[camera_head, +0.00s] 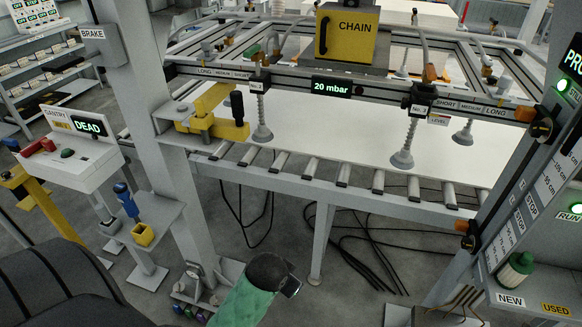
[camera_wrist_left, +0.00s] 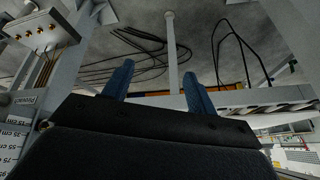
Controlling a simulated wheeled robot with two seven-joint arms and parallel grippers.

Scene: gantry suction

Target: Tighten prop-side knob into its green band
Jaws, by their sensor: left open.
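The right-hand post (camera_head: 480,220) carries a cm scale, STOP labels and a display (camera_head: 574,62) whose cut-off text starts with "PRO". A small black and orange knob (camera_head: 468,241) sits on this post. I cannot tell if it is the prop-side knob, and no green band can be made out. In the left wrist view, the two blue fingers of my left gripper (camera_wrist_left: 157,84) stand apart with nothing between them. Part of the cm scale (camera_wrist_left: 14,137) shows left of them, apart from the fingers. My right gripper is not in view.
A gantry bar with a "20 mbar" display (camera_head: 331,87) and suction cups (camera_head: 402,159) hangs over a white sheet (camera_head: 330,137) on rollers. A yellow CHAIN box (camera_head: 346,36) sits above. Black cables (camera_head: 375,237) lie on the floor. A shelf labelled NEW (camera_head: 510,300) juts out at right.

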